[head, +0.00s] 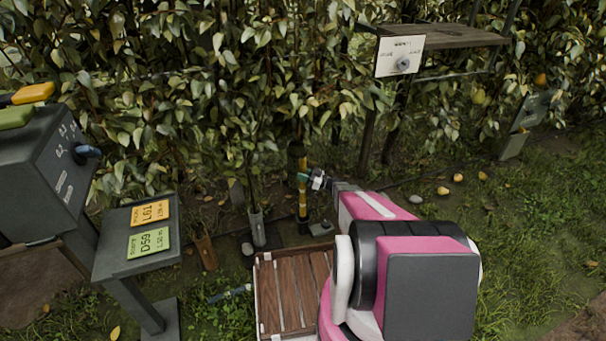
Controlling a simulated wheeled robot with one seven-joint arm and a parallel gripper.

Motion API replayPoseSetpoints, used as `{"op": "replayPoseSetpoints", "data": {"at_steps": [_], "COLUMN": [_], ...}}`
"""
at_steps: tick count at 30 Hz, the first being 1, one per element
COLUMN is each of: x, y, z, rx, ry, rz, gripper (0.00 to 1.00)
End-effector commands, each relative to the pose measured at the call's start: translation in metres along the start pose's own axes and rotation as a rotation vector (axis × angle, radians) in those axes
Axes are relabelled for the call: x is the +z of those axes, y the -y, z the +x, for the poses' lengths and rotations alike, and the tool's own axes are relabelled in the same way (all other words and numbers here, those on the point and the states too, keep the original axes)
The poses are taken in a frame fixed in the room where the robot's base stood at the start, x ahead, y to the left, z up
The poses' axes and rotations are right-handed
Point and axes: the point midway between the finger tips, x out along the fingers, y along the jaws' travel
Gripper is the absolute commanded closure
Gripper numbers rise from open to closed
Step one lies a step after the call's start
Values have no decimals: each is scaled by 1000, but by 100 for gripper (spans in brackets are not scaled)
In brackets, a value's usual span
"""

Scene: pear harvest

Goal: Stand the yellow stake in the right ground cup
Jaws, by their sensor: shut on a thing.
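The yellow stake (303,207), with dark bands, stands close to upright in front of the hedge. My gripper (305,178) is shut on its upper part, reaching in from the right. The stake's lower end comes down near a dark patch and a small grey block (320,229) on the ground. I cannot tell whether its foot is inside a cup or in front of one. A grey tube-like holder (258,228) stands to the left of the stake, and a brown one (205,250) leans farther left. The right ground cup is not clearly visible.
A wooden slatted crate (286,292) lies just in front of the stake. A pedestal with orange and green labels (138,235) and a dark box (45,165) stand at left. Grass at right is mostly open, with fallen pears.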

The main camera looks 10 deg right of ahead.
Motion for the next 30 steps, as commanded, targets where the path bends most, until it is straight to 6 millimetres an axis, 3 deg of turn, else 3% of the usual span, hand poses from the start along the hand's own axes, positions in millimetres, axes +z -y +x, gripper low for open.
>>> {"op": "replayPoseSetpoints", "data": {"at_steps": [30], "x": [42], "y": [0], "z": [-10], "rx": [-1], "ry": [-1], "rz": [0], "gripper": [100]}}
